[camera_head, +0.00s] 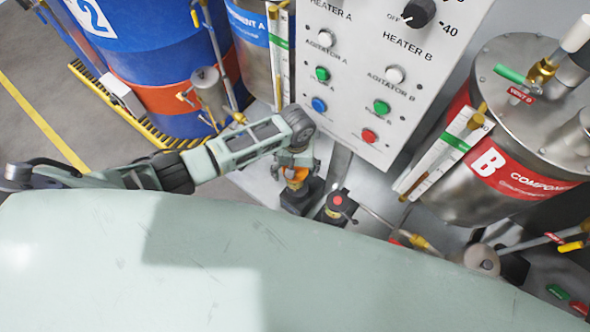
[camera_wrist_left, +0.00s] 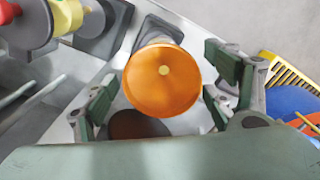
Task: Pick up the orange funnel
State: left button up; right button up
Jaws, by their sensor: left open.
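The orange funnel (camera_wrist_left: 160,82) shows in the left wrist view with its wide round mouth facing the camera. It sits between the two fingers of my left gripper (camera_wrist_left: 158,100), which are spread apart on either side of it. I cannot tell whether either finger touches it; gaps seem to show. In the head view only a small part of the funnel (camera_head: 297,176) shows below my left wrist, above a dark base. My left arm reaches in from the left, and its gripper (camera_head: 294,165) points down there. My right gripper is not in view.
A control panel (camera_head: 372,75) with knobs and coloured buttons stands just behind. A dark fitting with a red top (camera_head: 337,203) is close on the right. A component B tank (camera_head: 500,170) stands right, and a blue and orange barrel (camera_head: 160,65) stands left.

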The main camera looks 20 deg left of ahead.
pick_arm(q)
jog(key=shift+c, duration=0.5)
jog(key=c, duration=0.9)
jog(key=shift+o, duration=0.2)
jog(key=shift+r, duration=0.15)
